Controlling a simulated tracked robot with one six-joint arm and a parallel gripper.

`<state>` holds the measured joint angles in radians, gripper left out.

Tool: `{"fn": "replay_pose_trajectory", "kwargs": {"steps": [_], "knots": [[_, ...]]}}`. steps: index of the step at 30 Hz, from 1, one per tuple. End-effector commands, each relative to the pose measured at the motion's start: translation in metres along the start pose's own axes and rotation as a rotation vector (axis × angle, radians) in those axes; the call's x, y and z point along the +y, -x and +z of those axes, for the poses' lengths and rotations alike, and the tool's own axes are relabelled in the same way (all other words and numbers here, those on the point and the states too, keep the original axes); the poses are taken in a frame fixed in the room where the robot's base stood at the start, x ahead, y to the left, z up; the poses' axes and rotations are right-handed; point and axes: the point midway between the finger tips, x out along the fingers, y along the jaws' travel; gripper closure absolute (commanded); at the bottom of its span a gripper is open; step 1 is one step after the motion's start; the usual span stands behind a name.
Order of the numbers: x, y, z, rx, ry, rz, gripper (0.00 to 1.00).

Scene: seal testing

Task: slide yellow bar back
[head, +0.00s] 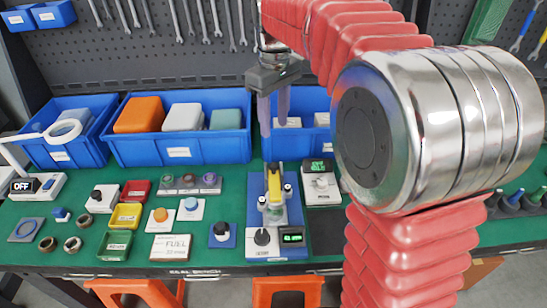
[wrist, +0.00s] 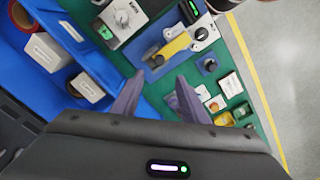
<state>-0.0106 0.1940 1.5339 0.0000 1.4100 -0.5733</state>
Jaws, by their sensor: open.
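The yellow bar (head: 274,186) is part of a grey and blue device (head: 270,238) on the green bench, with a knob and a small green display at its front. The bar also shows in the wrist view (wrist: 176,46), beyond my fingertips. My gripper (head: 274,112) is open and empty, its two purple-grey fingers pointing down. In the head view it hangs above and behind the bar, in front of the blue bins. In the wrist view the open fingers (wrist: 157,88) are apart from the bar and touch nothing that I can see.
Blue bins (head: 180,148) stand along the back of the bench. A dial device with a green display (head: 321,184) stands right of the bar. Left are several knobs, buttons and a FUEL block (head: 171,247). My arm hides much of the bench's right side.

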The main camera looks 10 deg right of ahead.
Motion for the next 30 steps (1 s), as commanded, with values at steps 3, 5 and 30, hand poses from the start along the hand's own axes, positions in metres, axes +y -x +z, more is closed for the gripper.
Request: {"fn": "replay_pose_trajectory", "kwargs": {"steps": [3, 5, 30], "knots": [[0.001, -0.001, -0.002, -0.004, 0.005, -0.002, 0.60], [0.001, -0.001, -0.002, -0.004, 0.006, -0.002, 0.60], [0.000, -0.070, -0.001, -0.006, 0.005, -0.004, 0.60]]}}
